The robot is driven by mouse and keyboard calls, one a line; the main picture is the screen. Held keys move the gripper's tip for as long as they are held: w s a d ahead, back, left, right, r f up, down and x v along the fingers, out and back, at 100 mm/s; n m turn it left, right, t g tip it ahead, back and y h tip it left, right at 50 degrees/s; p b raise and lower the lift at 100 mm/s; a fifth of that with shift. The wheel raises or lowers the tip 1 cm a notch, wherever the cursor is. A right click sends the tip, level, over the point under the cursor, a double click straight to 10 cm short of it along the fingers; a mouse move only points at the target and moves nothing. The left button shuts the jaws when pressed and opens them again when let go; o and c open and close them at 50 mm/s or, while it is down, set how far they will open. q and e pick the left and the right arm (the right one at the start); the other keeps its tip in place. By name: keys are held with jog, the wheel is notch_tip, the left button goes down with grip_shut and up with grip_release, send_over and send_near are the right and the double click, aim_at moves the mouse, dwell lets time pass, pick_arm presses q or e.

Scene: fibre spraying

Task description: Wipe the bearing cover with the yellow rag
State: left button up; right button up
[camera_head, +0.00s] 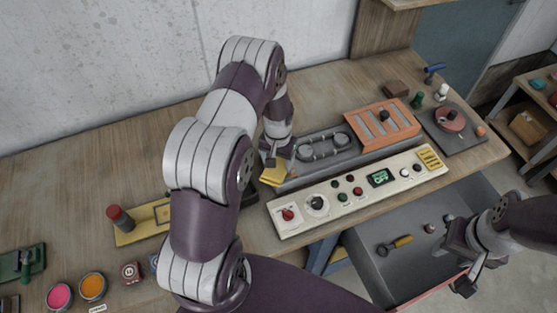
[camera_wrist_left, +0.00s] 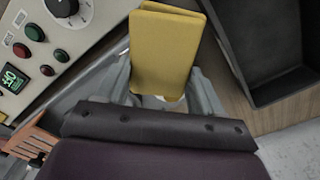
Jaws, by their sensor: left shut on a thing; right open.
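My left gripper (camera_head: 277,160) is shut on the yellow rag (camera_head: 273,177), a folded flat pad. The rag is at the left end of the grey machine bed (camera_head: 290,183), behind the control panel; I cannot tell whether it touches the bed. In the left wrist view the rag (camera_wrist_left: 168,50) stands out between the two grey fingers (camera_wrist_left: 160,85). I cannot tell for sure which part is the bearing cover; the grey bed carries an oval ring of small parts (camera_head: 325,145). My right gripper (camera_head: 468,272) is open and empty, at the right above the grey drawer.
The control panel (camera_head: 360,188) runs along the bench front. An orange slotted block (camera_head: 383,125) and a red round part (camera_head: 450,119) stand to the right. The open drawer (camera_head: 375,270) holds a yellow-handled tool (camera_head: 400,243). Paint pots (camera_head: 93,286) stand front left. The back-left bench is clear.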

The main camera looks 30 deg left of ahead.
aim_at(278, 162)
pick_arm(q)
notch_tip(278, 162, up, 3)
jog(key=shift+r+p, duration=0.1)
jog(key=shift+p, duration=0.6)
pick_arm(e)
notch_tip(278, 162, up, 2)
jog(key=shift+s+d+r, duration=0.1)
pick_arm(q)
jog(key=shift+r, duration=0.25)
notch_tip(278, 162, up, 2)
jog(key=shift+r+p, duration=0.25)
jog(key=shift+p, duration=0.85)
jog(key=shift+f, duration=0.1)
pick_arm(e)
notch_tip(278, 162, up, 2)
jog(key=shift+r, duration=0.1)
